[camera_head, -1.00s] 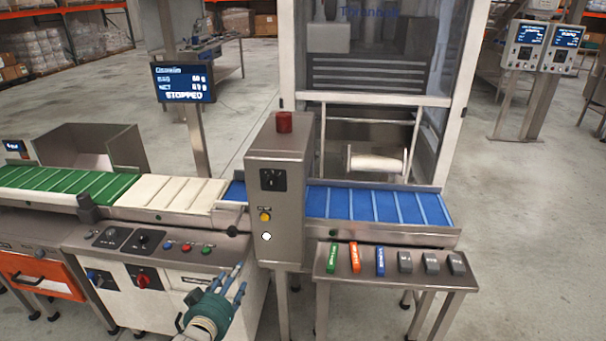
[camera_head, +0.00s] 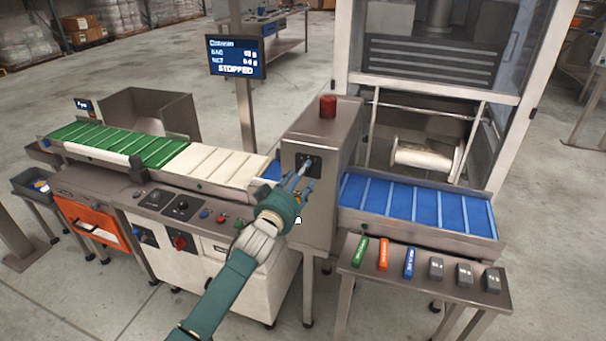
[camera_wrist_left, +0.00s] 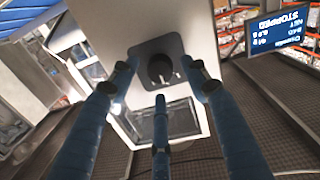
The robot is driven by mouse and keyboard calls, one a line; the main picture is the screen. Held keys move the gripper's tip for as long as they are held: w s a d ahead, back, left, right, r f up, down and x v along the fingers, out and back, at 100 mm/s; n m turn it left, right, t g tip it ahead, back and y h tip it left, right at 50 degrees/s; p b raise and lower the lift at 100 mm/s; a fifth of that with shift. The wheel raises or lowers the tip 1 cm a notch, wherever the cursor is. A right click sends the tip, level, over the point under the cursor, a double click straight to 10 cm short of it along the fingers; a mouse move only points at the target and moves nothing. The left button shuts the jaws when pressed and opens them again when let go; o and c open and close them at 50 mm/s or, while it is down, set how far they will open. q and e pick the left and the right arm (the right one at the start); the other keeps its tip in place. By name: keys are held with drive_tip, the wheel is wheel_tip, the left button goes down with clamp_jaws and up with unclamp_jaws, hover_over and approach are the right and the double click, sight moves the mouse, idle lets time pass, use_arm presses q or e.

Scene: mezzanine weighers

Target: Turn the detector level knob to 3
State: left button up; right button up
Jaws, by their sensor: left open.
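The detector housing (camera_head: 326,150) is a grey metal box with a red lamp on top, standing over the conveyor. The detector level knob (camera_wrist_left: 161,70) is a round black knob with a white mark, on a dark plate in the left wrist view. In the head view my fingers partly cover its dark plate (camera_head: 316,160). My left gripper (camera_head: 301,176) is open in front of the plate. In the left wrist view its blue fingers (camera_wrist_left: 166,88) spread around the knob, with no clear contact. The knob's numbers are too small to read. My right gripper is not in view.
A screen (camera_head: 236,57) reading STOPPED stands behind the belts. A blue belt (camera_head: 415,206) runs right of the housing. A side table (camera_head: 425,287) with several coloured and grey blocks stands at the front right. A control cabinet (camera_head: 228,262) stands below my left arm.

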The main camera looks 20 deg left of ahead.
use_arm(q)
drive_tip(key=shift+w, duration=0.55)
drive_tip(key=c, duration=1.1)
drive_tip(key=shift+c, duration=0.2)
drive_tip(key=shift+r+m, duration=0.1)
drive_tip(key=shift+m, duration=0.3)
drive_tip(key=shift+d+m+p, duration=0.1)
drive_tip(key=shift+m+p, duration=0.5)
drive_tip(key=shift+m, duration=2.9)
